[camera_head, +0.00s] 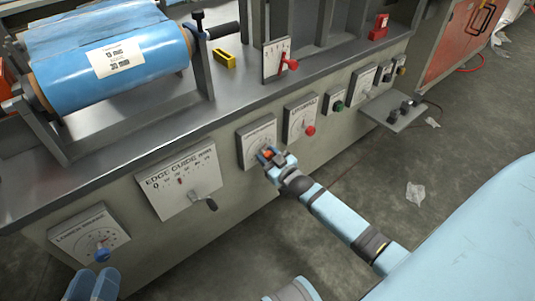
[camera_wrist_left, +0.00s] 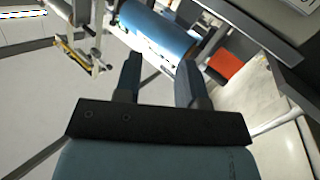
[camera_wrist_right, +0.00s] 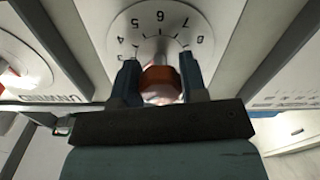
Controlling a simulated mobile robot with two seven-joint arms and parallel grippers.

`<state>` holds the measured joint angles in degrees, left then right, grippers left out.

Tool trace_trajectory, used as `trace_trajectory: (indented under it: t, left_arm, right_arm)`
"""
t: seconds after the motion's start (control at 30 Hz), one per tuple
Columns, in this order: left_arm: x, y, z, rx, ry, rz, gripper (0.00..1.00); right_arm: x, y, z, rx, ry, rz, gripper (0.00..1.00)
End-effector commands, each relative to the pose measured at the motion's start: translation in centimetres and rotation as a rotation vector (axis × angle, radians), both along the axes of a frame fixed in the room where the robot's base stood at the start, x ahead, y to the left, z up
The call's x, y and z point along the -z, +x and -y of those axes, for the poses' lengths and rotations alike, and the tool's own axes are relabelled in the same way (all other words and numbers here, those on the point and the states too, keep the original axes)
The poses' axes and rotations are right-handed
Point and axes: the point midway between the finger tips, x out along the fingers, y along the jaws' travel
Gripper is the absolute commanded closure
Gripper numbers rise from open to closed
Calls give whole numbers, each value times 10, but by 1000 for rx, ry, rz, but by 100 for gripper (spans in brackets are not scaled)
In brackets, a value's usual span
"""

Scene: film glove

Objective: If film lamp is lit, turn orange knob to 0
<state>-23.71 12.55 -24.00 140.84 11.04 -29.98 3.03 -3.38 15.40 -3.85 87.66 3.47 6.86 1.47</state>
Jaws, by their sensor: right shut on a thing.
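The orange knob (camera_wrist_right: 160,79) sits on a pale dial plate with numbers, which shows in the head view (camera_head: 257,137) on the front of the machine. My right gripper (camera_head: 268,155) is shut on the knob, with one finger on each side in the right wrist view (camera_wrist_right: 160,85). The fingers hide part of the dial, and I cannot tell which number the knob points to. My left gripper (camera_wrist_left: 160,75) is open and empty in the left wrist view. I cannot make out which fitting is the film lamp or whether it is lit.
Along the machine front are a blue knob (camera_head: 102,254), the edge guide plate (camera_head: 180,182) with a dark crank, a red knob (camera_head: 310,131) and a green button (camera_head: 338,106). A blue film roll (camera_head: 120,70) lies on top. Grey floor is open at the right.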

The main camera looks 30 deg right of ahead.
Motion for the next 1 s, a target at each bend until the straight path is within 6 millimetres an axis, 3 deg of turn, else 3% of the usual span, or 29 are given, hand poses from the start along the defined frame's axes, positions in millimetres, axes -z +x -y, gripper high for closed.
trace_trajectory:
  t: [0.2, 0.5, 1.0]
  left_arm:
    - [-31, 0, -2, -29, -45, 72, 63]
    - [-62, 0, -4, -60, -91, 164, 63]
    - [-81, -2, -6, -79, -122, 228, 63]
  right_arm:
    - [-4, 0, 0, 0, -166, 9, 84]
    - [-2, -1, 1, 0, -450, 31, 84]
    - [-1, 0, 1, 0, -836, 63, 84]
